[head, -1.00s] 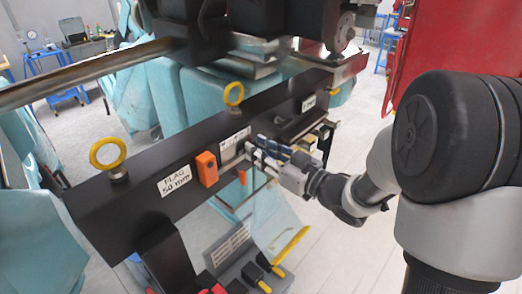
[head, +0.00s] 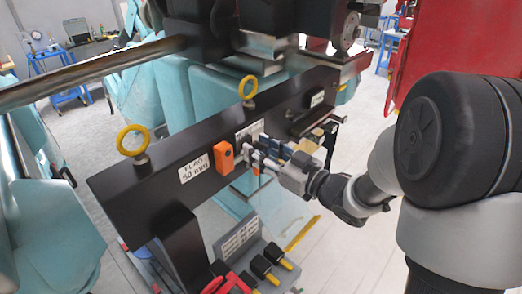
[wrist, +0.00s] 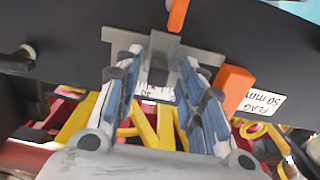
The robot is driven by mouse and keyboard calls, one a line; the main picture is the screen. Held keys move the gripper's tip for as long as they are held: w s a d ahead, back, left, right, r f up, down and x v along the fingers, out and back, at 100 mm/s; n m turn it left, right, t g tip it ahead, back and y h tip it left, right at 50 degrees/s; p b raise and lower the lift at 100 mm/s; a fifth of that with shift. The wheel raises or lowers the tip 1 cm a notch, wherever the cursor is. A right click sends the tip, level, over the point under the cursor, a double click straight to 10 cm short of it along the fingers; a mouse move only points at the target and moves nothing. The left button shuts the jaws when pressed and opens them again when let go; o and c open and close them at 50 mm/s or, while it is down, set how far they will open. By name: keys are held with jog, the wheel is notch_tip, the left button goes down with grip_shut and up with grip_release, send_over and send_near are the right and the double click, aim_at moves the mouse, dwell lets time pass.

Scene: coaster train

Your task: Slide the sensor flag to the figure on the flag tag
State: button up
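The sensor flag appears to be the grey metal slider with an orange tip (wrist: 178,15) in the wrist view. It sits against the dark beam (head: 150,190), over a printed scale (wrist: 156,93) whose figures are partly hidden. The flag tag (head: 195,169) reads "FLAG 50 mm" and shows at the right of the wrist view (wrist: 262,102). My gripper (wrist: 150,62) has its blue-and-white fingers apart, reaching to the slider's grey part; I cannot tell whether they touch it. In the head view my gripper (head: 252,158) is at the beam, hiding most of the slider.
An orange block (head: 223,158) is fixed on the beam between the tag and my gripper. Yellow lifting rings (head: 133,139) stand on top. Red- and yellow-handled tools (head: 262,266) lie below. Dark knobs (wrist: 18,60) protrude at the wrist view's left.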

jog(key=v, duration=1.2)
jog(key=shift+d, duration=0.1)
